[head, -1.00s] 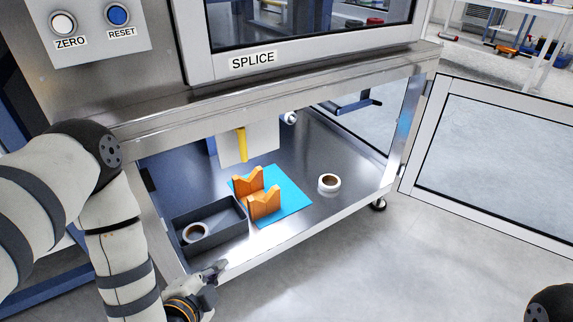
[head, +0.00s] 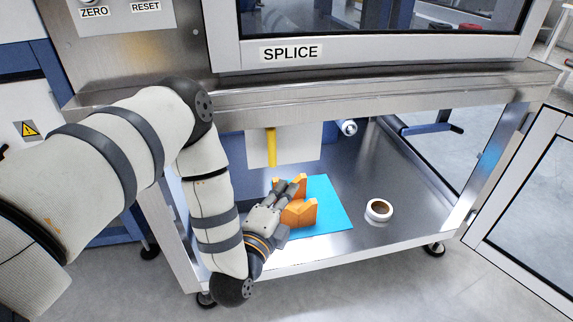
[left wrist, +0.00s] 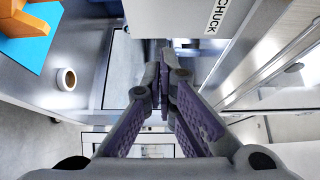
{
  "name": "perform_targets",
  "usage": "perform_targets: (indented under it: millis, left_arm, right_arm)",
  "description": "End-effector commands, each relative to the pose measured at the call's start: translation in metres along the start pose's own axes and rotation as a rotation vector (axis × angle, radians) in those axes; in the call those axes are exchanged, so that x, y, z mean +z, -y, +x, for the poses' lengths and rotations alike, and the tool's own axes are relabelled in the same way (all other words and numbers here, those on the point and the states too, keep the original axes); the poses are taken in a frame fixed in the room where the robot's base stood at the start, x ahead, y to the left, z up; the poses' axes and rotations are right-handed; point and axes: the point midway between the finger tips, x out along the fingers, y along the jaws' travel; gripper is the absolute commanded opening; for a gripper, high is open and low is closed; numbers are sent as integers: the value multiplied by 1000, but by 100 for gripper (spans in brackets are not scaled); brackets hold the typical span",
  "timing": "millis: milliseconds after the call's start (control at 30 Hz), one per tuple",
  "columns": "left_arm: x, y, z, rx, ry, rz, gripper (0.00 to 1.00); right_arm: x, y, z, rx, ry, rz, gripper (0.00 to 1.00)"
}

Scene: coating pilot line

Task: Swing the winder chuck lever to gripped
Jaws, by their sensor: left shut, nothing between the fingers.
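The yellow lever (head: 271,147) hangs upright on the front of a pale box (head: 303,143) under the machine's upper deck in the head view. In the left wrist view, a box labelled CHUCK (left wrist: 178,18) is at the top; no yellow lever shows there. My left gripper (head: 297,184) is inside the open bay, below and right of the lever and apart from it, in front of the orange cradle in the picture. In the left wrist view its fingers (left wrist: 164,72) are closed together and empty. My right gripper is out of view.
The orange V-shaped cradle (head: 301,214) stands on a blue mat (head: 338,208), partly covered by my gripper. A white-rimmed roll (head: 379,210) lies to its right on the metal floor. A door (head: 535,205) stands open at right. My left arm hides the bay's left side.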

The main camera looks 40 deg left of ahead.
Motion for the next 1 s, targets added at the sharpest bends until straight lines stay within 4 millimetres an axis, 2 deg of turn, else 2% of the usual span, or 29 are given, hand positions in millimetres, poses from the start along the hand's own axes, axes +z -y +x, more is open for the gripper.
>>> perform_targets:
  millis: [167,500,700,1000]
  left_arm:
    - [0,0,26,-4,2,-3,0]
    - [1,-2,100,-1,2,-2,0]
    - [30,0,89,1,3,-1,0]
    - [38,0,85,1,-1,-1,0]
  right_arm:
    - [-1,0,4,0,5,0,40]
    - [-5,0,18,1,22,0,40]
    - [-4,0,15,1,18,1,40]
    - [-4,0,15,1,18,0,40]
